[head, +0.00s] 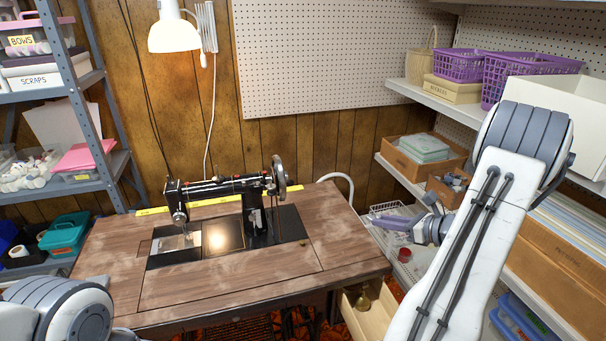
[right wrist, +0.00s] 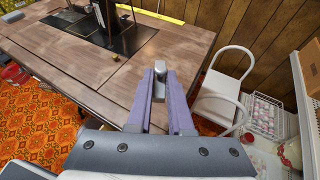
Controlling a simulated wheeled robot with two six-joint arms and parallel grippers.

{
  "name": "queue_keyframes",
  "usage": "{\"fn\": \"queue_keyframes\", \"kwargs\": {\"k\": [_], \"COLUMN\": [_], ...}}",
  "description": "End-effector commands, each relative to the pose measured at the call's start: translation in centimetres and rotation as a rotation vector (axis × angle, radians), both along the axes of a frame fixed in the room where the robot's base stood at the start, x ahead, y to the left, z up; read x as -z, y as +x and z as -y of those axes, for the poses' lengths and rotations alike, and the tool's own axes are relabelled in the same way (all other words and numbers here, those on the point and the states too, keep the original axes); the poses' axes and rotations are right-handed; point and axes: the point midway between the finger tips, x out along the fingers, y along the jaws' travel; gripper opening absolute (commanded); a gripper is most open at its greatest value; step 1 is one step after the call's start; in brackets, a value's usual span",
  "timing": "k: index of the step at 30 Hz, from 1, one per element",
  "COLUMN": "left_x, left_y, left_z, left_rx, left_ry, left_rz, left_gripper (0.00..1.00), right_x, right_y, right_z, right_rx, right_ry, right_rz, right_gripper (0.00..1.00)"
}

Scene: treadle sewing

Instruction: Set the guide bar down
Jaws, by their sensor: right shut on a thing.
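My right gripper (right wrist: 166,78) has its two purple fingers close together over the right side of the table. Between their tips is a small light-grey metal piece (right wrist: 148,66), which looks like the guide bar; most of it is hidden by the fingers. In the head view the right gripper (head: 416,234) hangs just off the table's right edge, and the bar cannot be made out clearly there. The black sewing machine (head: 225,190) stands on the wooden table (head: 335,235). Only my left arm shows, at the lower left; its gripper is out of frame.
A small brass knob (head: 303,244) sits on the table right of the machine. A yellow strip (head: 215,202) lies behind the machine. A white chair (right wrist: 222,98) stands beyond the table's right edge. Shelves with boxes line the right wall. The table's front right is clear.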

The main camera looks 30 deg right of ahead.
Motion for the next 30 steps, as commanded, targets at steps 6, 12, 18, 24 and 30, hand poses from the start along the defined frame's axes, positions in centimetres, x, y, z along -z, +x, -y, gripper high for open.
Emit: {"fn": "queue_keyframes", "kwargs": {"k": [6, 12, 18, 24, 30], "left_x": [-0.9, -4.2, -7.7, -9.8, -10.3], "left_y": [0.0, 0.0, 0.0, 0.0, 0.0], "left_z": [0.0, 0.0, 0.0, 0.0, 0.0], "left_rx": [0.000, 0.000, 0.000, 0.000, 0.000], "left_ry": [0.000, 0.000, 0.000, 0.000, 0.000], "left_rz": [0.000, 0.000, 0.000, 0.000, 0.000], "left_gripper": [0.50, 0.50, 0.50, 0.50, 0.50], "right_x": [-0.2, 0.1, 0.9, 1.4, 1.8], "right_y": [1.1, 4.8, 6.7, 5.9, 5.2], "right_z": [-1.7, -9.7, -20.6, -28.3, -31.2], "right_rx": [-0.045, -0.232, -0.467, -0.637, -0.700], "right_ry": [0.004, 0.012, 0.013, 0.007, 0.002], "right_rz": [0.001, 0.004, 0.003, 0.000, -0.001], "right_gripper": [0.00, 0.00, 0.00, 0.00, 0.00]}}
